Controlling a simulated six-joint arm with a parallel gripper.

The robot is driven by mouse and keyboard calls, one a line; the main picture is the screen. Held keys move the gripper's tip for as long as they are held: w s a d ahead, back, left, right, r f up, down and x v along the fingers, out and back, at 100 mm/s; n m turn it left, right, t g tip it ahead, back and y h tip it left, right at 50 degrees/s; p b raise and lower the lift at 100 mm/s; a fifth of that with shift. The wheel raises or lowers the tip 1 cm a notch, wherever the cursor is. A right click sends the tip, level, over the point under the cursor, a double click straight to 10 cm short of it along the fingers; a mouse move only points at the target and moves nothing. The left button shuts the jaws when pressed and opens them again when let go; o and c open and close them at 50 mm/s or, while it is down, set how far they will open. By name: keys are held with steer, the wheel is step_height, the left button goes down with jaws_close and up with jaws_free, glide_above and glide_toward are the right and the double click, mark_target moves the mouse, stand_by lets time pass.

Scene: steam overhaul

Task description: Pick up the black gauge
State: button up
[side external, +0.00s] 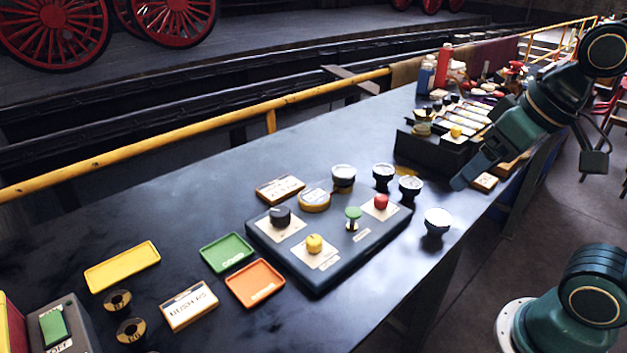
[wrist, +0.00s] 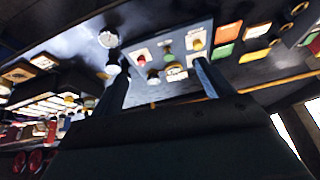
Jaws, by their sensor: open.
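Several small round gauges with pale faces stand around the dark control panel (side external: 330,240) in the side view. Dark-bodied ones are a rear gauge (side external: 383,176), one at the panel's right corner (side external: 410,188) and one at the table's front edge (side external: 437,221). Another gauge (side external: 343,178) looks partly brass, and a brass one (side external: 314,200) sits left of it. I cannot tell which is meant. My gripper (side external: 460,183) is above the table, right of the gauges. In the wrist view my gripper (wrist: 160,68) is open and empty, its two fingers spread.
The panel carries black, yellow, green and red knobs. Green (side external: 227,251), orange (side external: 255,285) and yellow (side external: 122,266) trays lie to the left. A dark stepped rack (side external: 425,150) stands behind my gripper. A yellow rail (side external: 180,135) runs along the back.

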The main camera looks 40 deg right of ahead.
steer(key=w+r+m+g, duration=0.2)
steer(key=w+r+m, duration=0.25)
steer(key=w, duration=0.55)
steer(key=m+g+y, duration=0.1)
steer(key=m+g, duration=0.2)
steer(key=m, duration=0.9)
glide_above(344, 170)
steer(key=d, duration=0.1)
step_height(344, 170, down, 12)
steer(key=shift+d+f+m, duration=0.25)
steer(key=shift+f, duration=0.05)
steer(key=shift+f, duration=0.15)
steer(key=shift+a+f, duration=0.2)
steer(key=shift+f, duration=1.2)
steer(key=shift+a+f, duration=0.15)
steer(key=shift+f, duration=1.2)
steer(key=shift+a+f, duration=0.2)
steer(key=shift+f, duration=1.2)
steer(key=shift+f, duration=0.1)
